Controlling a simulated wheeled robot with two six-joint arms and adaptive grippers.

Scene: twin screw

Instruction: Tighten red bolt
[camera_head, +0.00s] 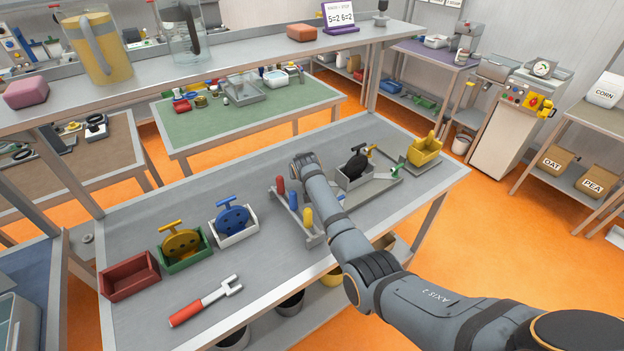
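A red upright piece (280,185), perhaps the red bolt, stands at the far end of a grey rack (311,238). A blue piece (293,200) and a yellow piece (307,217) stand in the same rack. A wrench (205,301) with a red handle and a grey open jaw lies on the grey table to the front left, with nothing touching it. My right arm comes in from the lower right and bends over the table; its far joint is just right of the red piece. The gripper on it is hidden. My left gripper is not in view.
A raised shelf runs behind.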

